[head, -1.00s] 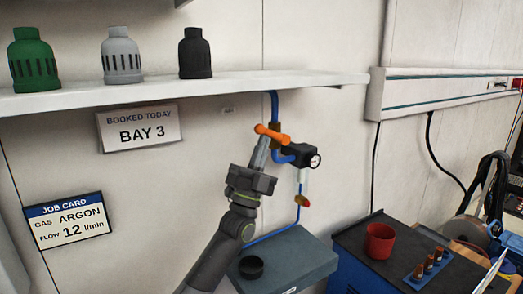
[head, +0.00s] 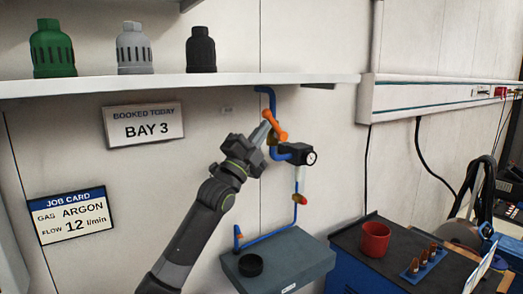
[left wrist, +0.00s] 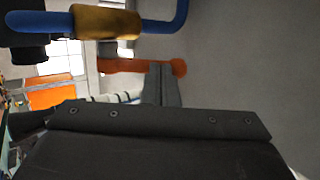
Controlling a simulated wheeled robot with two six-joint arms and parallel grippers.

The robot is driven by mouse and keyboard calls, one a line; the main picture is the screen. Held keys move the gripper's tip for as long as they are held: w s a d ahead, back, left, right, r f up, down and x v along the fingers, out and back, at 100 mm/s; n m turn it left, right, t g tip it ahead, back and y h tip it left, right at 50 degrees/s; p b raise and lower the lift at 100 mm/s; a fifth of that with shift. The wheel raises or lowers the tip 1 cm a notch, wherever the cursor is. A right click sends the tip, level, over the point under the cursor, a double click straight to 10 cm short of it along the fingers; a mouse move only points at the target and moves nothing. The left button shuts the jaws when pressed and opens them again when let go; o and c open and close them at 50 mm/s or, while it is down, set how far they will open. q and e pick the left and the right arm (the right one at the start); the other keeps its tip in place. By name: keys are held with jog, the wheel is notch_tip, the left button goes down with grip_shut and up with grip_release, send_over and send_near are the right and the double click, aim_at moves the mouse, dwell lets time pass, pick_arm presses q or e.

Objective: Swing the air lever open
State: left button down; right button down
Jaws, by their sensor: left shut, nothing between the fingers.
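The orange air lever (head: 276,125) is on the blue air pipe (head: 270,98) on the wall, under the shelf. It slants steeply, upper end to the left. In the left wrist view the lever (left wrist: 125,66) lies across the picture beside the brass valve body (left wrist: 108,22). My left gripper (head: 263,132) is shut and empty. Its fingertips are at the lever's left side and seem to touch it. The closed fingers also show in the left wrist view (left wrist: 162,86), with their tips at the lever. My right gripper is not in view.
A black regulator with a gauge (head: 311,158) sits just right of the lever. The shelf (head: 200,85) with several gas nozzles runs above. A grey box (head: 305,260) with a black puck stands below. A red cup (head: 375,239) stands on the blue cabinet at right.

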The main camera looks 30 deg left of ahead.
aim_at(270, 116)
pick_arm(q)
jog(key=g, duration=0.1)
jog(key=r+m+g, duration=0.1)
jog(key=r+g+p, duration=0.1)
jog(key=shift+w+d+r+g, duration=0.2)
jog(key=shift+w+d+g, duration=0.05)
jog(key=shift+d+g, duration=0.1)
jog(key=shift+w+d+r+m, duration=0.1)
jog(key=shift+w+d+m, duration=0.1)
jog(key=shift+m, duration=0.1)
jog(key=shift+w+d+r, duration=0.3)
jog(key=shift+w+r, duration=0.25)
jog(key=shift+w, duration=0.1)
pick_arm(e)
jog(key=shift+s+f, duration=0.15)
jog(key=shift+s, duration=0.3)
pick_arm(q)
jog(key=shift+r, duration=0.1)
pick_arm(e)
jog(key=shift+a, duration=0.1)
